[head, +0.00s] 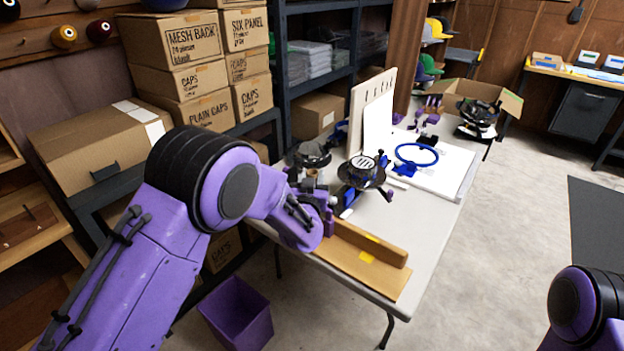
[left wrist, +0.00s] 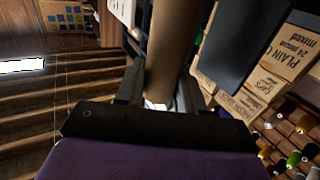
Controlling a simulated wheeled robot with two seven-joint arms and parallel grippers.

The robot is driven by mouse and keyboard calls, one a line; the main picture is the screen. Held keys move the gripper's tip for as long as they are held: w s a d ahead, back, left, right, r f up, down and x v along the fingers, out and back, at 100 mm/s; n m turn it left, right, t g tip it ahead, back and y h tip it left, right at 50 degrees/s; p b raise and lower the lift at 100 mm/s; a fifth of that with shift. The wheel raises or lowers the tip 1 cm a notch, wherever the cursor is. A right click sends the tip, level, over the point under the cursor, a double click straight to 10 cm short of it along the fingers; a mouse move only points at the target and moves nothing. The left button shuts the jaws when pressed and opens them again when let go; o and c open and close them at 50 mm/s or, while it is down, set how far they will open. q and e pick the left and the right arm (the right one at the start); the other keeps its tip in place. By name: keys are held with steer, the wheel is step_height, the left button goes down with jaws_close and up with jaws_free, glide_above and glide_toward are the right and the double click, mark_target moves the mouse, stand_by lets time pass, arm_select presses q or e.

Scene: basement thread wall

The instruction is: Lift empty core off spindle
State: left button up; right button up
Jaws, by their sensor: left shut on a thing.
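My left gripper (head: 322,197) is over the near left part of the table, partly hidden by my own arm. In the left wrist view the left gripper (left wrist: 162,92) is shut on a brown cylindrical core (left wrist: 174,48), which stands up between the two fingers. In the head view only a small tan piece, likely the core (head: 311,174), shows beside the gripper. I cannot make out a spindle, nor whether the core is on one. My right arm shows only at the lower right corner; its gripper is out of view.
Dark round devices (head: 361,172) and a blue hoop (head: 416,155) stand beyond. A purple bin (head: 238,312) is on the floor. Stacked boxes (head: 178,45) line the left.

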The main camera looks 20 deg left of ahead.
arm_select(q)
step_height(320, 180, up, 4)
steer(key=p, duration=0.3)
steer(key=shift+f, duration=0.15)
